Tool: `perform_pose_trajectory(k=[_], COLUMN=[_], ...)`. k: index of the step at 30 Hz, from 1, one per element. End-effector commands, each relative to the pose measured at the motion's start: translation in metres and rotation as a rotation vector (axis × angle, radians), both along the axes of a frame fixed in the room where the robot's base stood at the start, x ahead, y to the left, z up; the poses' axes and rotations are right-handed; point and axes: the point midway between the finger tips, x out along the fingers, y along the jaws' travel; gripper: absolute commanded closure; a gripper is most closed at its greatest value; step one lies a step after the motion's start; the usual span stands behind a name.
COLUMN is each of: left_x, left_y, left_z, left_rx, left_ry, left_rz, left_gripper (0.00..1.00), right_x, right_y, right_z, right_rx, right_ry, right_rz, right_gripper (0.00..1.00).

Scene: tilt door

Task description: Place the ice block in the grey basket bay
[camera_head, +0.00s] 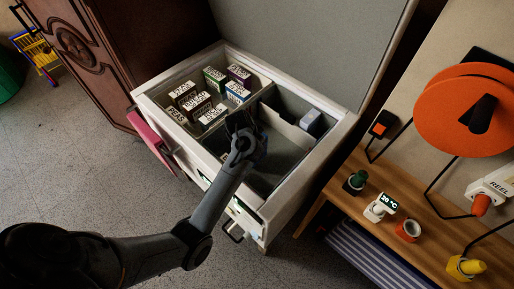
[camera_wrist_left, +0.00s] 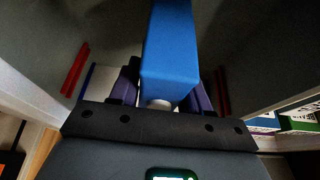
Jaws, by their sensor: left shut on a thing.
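My left gripper (camera_head: 240,125) reaches down into the open white chest (camera_head: 150,97), near the divider between the labelled boxes and the grey bay (camera_head: 283,155). In the left wrist view my left gripper (camera_wrist_left: 165,88) is shut on a blue block (camera_wrist_left: 170,45) with a small white round part at its near end; I take it as the ice block. Dark grey walls stand on both sides of it in that view. In the head view the gripper hides the block, and I cannot tell its height above the bay floor. My right gripper is not in view.
Several labelled food boxes (camera_head: 195,103) fill the left compartment. A pale block (camera_head: 310,120) stands by the bay's far right wall. The lid (camera_head: 310,40) is raised behind. A wooden bench (camera_head: 390,205) with an orange reel (camera_head: 465,110) and small items is on the right.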

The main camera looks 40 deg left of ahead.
Motion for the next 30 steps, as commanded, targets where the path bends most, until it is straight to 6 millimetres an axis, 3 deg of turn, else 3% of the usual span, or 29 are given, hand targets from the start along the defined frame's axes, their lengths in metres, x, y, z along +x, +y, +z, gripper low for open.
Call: perform_pose_trajectory(k=[1, 5, 18, 19, 24, 30], left_x=[0.000, 0.000, 0.000, 0.000, 0.000, 0.000], left_y=[-0.001, -0.001, 0.000, 0.000, 0.000, 0.000], left_z=[-0.011, -0.024, -0.028, -0.029, -0.028, -0.028], left_rx=[-0.003, -0.003, 0.000, 0.000, 0.000, -0.001], left_ry=[0.000, 0.000, 0.000, 0.001, 0.001, 0.001], left_rz=[0.002, 0.002, 0.002, 0.002, 0.002, 0.002], left_gripper=[1.00, 1.00, 1.00, 0.52, 0.27, 0.27], right_x=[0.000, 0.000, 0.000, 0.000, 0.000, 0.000], right_y=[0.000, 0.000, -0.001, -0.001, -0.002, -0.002], right_z=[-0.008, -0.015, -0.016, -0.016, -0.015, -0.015], right_rx=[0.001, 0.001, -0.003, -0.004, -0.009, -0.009], right_ry=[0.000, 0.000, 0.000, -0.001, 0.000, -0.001], right_rz=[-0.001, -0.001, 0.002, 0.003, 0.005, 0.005], right_gripper=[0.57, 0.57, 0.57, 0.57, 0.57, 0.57])
